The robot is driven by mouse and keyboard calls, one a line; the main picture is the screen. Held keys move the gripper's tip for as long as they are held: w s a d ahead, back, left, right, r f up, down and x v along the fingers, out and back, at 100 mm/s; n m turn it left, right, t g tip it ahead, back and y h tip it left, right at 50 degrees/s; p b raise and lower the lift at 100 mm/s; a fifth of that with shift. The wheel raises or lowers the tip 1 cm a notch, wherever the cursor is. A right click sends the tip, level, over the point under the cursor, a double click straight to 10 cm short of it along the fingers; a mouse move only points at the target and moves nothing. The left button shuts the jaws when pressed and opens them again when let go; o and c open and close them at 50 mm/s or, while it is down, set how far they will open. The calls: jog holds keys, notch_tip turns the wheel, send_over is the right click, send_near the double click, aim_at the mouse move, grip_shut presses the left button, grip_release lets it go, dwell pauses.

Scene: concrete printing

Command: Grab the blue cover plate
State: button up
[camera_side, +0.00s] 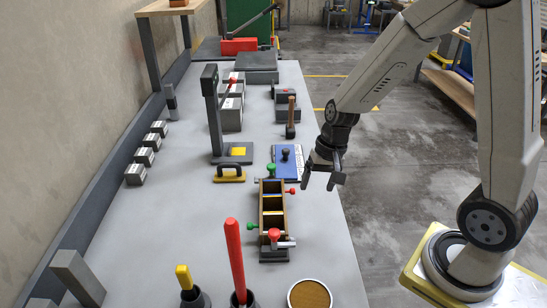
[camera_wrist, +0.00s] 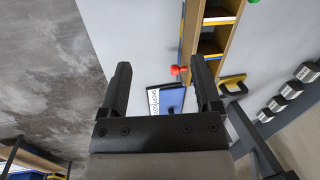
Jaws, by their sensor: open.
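The blue cover plate (camera_side: 280,172) lies flat on the grey bench, near its right edge, with a dark knob (camera_side: 285,154) standing on it and a white lettered strip along one side. In the wrist view the plate (camera_wrist: 172,98) shows partly between my fingers, with its lower part hidden behind the gripper body. My gripper (camera_side: 320,180) is open and empty, to the right of the plate and above the bench edge. Its two fingers (camera_wrist: 160,66) stand wide apart in the wrist view. Neither finger appears to touch the plate.
A wooden compartment mould (camera_side: 272,208) with red and green knobs stands just in front of the plate. A hammer (camera_side: 291,118) lies behind. Bare bench (camera_side: 165,225) lies further left.

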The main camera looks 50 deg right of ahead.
jog(key=w+d+f+m+y, duration=0.3)
jog(key=w+m+y, duration=0.1)
jog(key=w+m, duration=0.25)
jog(key=m+t+y, duration=0.2)
jog(key=m+t, duration=0.8)
jog(key=m, duration=0.5)
send_near(286, 149)
jog(key=a+f, duration=0.1)
jog(key=w+a, duration=0.1)
jog(key=shift+a+f+n, duration=0.25)
jog(key=shift+a+f, duration=0.05)
jog(key=shift+f, duration=0.1)
jog(key=shift+w+d+h, duration=0.1)
jog(key=shift+d+h, duration=0.2)
jog(key=shift+d, duration=0.15)
jog(key=shift+x, duration=3.95)
jog(key=shift+w+r, duration=0.1)
jog(key=shift+r, duration=0.15)
grip_shut()
